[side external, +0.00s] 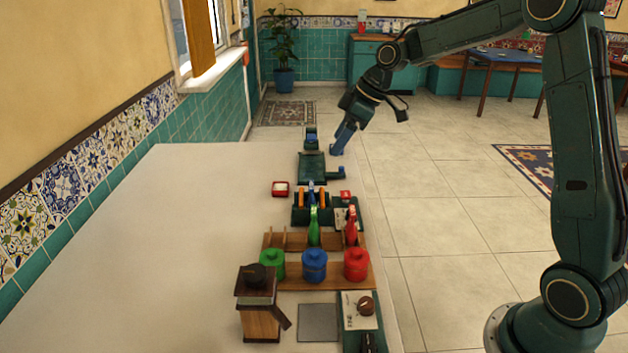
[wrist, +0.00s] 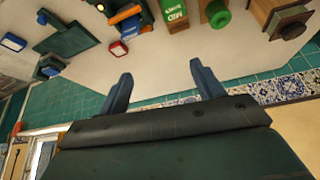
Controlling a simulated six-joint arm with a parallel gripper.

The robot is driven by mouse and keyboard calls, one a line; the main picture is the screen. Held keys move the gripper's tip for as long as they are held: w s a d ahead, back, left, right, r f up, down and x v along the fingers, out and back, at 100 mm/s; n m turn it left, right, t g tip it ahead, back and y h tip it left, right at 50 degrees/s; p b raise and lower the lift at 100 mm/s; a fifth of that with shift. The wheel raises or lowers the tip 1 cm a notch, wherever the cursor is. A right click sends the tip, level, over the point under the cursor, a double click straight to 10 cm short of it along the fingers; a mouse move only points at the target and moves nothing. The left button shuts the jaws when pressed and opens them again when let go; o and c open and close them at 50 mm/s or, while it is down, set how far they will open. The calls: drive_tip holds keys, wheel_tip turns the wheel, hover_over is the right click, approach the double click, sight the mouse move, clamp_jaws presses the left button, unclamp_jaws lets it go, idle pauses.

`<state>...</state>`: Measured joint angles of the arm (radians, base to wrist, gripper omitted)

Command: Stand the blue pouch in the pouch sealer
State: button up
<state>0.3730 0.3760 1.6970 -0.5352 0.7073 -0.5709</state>
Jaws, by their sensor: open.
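A dark green holder with two orange uprights (side external: 325,199), apparently the pouch sealer, stands mid-table. A narrow blue shape (side external: 311,189), apparently the blue pouch, shows upright between the uprights, partly behind the green pouch (side external: 314,226). I cannot tell exactly how it is seated. The orange-and-dark holder (wrist: 127,18) is at the top of the wrist view. My gripper (side external: 338,149) is at the far right end of the table, away from the holder. In the wrist view its blue-grey fingers (wrist: 160,82) are apart with nothing between them.
A red pouch (side external: 351,226) stands beside the green one at the wooden rack (side external: 272,239). Green, blue (side external: 315,266) and red canisters stand in front. A dark green device (side external: 311,166) with a blue handle is near my gripper. The table's left side is clear.

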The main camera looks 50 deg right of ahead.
drive_tip(key=s+a+r+m+h, duration=0.1)
drive_tip(key=s+a+r+m, duration=0.1)
drive_tip(key=s+a+r, duration=0.4)
drive_tip(key=s+a+m+t+h, duration=0.1)
drive_tip(key=s+m, duration=0.4)
drive_tip(key=s, duration=2.1)
drive_tip(key=shift+s+a+f+h, duration=0.15)
drive_tip(key=shift+a+f+h, duration=0.3)
drive_tip(key=shift+h, duration=0.15)
